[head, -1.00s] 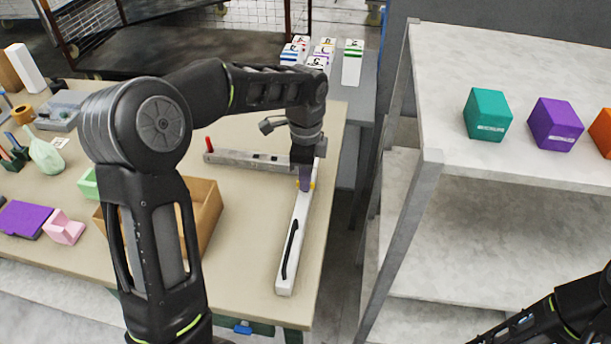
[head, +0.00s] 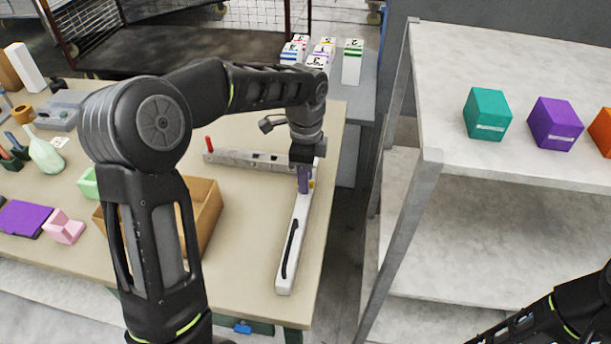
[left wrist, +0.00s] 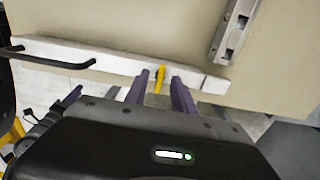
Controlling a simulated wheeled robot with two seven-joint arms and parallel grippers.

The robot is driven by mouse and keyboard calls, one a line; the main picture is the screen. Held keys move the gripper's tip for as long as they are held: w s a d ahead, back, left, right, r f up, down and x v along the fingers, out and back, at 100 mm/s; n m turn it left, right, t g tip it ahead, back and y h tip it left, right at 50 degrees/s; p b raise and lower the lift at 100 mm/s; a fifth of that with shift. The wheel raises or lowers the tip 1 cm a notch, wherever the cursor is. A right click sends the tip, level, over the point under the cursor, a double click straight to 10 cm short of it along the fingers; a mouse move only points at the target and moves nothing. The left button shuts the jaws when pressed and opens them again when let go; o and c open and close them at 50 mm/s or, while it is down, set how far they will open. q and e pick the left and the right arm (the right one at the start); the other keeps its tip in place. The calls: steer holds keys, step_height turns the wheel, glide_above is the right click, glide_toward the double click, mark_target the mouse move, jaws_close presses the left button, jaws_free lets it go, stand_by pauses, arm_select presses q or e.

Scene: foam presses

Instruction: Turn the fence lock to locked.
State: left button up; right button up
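The fence is a white bar (head: 297,235) with a black handle (head: 290,248), lying along the right side of the table. Its yellow lock lever shows partly beside my gripper (head: 312,184) and more fully in the left wrist view (left wrist: 160,79), where it lies across the bar. My left gripper (head: 304,188) reaches down over the far part of the fence. In the left wrist view its two purple fingers (left wrist: 159,83) stand on either side of the lever, with visible gaps, so it is open. My right arm shows at the lower right, but its gripper is out of view.
A grey bar (head: 250,159) with a red-tipped lever (head: 209,144) lies left of the fence's far end. A wooden box (head: 205,215) stands left of the fence. A shelf (head: 520,165) with coloured cubes stands right, across a gap from the table (head: 255,290).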

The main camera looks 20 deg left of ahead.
arm_select(q)
step_height(320, 180, up, 8)
steer(key=shift+f+b, duration=0.1)
steer(key=shift+b, duration=0.4)
stand_by(0.5)
